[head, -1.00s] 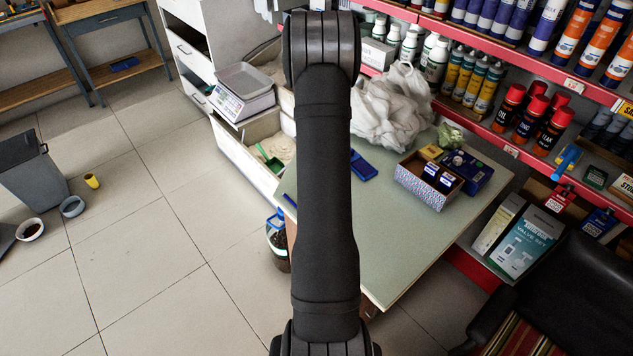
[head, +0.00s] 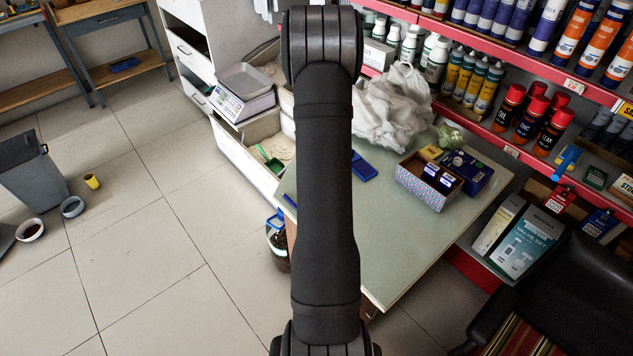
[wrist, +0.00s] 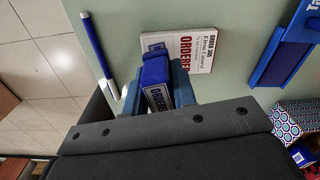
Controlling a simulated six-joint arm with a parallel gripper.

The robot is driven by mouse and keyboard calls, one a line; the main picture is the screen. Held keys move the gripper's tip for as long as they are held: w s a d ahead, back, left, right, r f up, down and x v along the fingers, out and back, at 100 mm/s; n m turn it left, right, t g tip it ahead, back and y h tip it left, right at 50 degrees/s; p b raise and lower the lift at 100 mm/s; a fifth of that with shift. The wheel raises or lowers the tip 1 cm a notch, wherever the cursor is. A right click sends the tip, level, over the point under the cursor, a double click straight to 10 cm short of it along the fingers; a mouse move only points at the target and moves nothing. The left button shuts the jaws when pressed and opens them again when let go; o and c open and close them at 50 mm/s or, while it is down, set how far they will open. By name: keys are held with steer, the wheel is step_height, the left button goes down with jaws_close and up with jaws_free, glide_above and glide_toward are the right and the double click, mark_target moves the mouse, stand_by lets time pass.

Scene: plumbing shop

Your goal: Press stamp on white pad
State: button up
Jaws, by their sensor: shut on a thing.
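My gripper (wrist: 154,92) is shut on a blue stamp (wrist: 156,70) with a white "ORDERED" label on its side. The white pad (wrist: 204,62) lies on the green table in the wrist view, just beyond the stamp. It carries printed black text and red "ORDERED" lettering. The stamp overlaps the pad's lower left edge in this view; I cannot tell whether they touch. In the head view my own arm hides the gripper, stamp and pad.
A blue-and-white pen (wrist: 98,48) lies left of the pad. A blue tray-like item (wrist: 264,66) lies to the right; it also shows in the head view (head: 363,168). A patterned box (head: 424,190) stands farther right. The table's front (head: 400,255) is clear.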

steer(key=shift+r, duration=1.9)
